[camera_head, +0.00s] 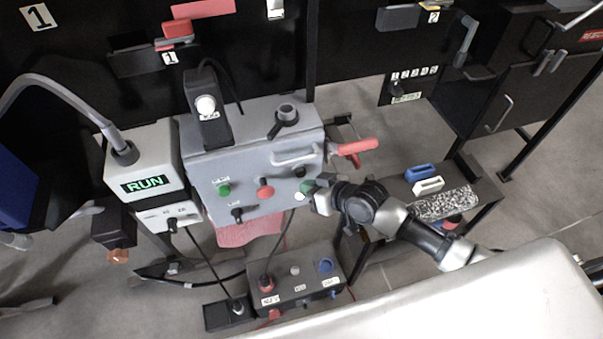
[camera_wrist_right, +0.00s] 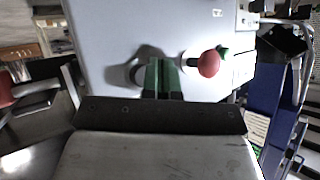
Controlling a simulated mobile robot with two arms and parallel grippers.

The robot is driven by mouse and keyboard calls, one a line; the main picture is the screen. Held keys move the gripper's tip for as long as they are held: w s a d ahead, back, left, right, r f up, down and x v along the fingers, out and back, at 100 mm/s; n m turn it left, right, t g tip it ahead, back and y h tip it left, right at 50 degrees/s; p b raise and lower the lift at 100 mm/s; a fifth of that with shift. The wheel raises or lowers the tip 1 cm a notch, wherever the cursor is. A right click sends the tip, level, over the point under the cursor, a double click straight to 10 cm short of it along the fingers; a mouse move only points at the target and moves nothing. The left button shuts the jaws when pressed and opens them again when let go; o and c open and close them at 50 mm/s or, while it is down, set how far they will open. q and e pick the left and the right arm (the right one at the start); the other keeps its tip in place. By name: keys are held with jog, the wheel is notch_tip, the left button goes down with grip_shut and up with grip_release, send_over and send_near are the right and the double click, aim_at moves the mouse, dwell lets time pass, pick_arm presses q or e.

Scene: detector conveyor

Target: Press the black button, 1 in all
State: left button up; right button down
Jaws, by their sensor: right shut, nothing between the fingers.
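The grey control box (camera_head: 240,165) carries a green button (camera_head: 224,190), a red button (camera_head: 265,192) and a black knob or switch (camera_head: 237,214) low on its front. A small dark round part (camera_head: 300,172) shows near the box's right end, just above my right gripper (camera_head: 305,190); I cannot tell for sure whether it is the black button. My right gripper is shut and empty, its tips close to the box front. In the right wrist view the gripper's green fingers (camera_wrist_right: 161,70) point at the panel, left of the red button (camera_wrist_right: 208,64). Contact cannot be told. My left gripper is not in view.
A pale handle (camera_head: 295,157) and a red-handled lever (camera_head: 357,147) sit near my right gripper. A box with a RUN display (camera_head: 145,185) stands at left. A lower dark button box (camera_head: 300,290) with cables lies below. A side table (camera_head: 485,190) holds small blocks.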

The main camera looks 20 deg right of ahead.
jog(key=shift+w, duration=0.15)
dwell(0.7)
jog(key=shift+w, duration=0.25)
jog(key=shift+w+b, duration=0.4)
jog(key=shift+w, duration=0.1)
dwell(0.9)
jog(key=shift+s+r, duration=0.1)
jog(key=shift+s+p, duration=0.7)
jog(key=shift+s, duration=0.1)
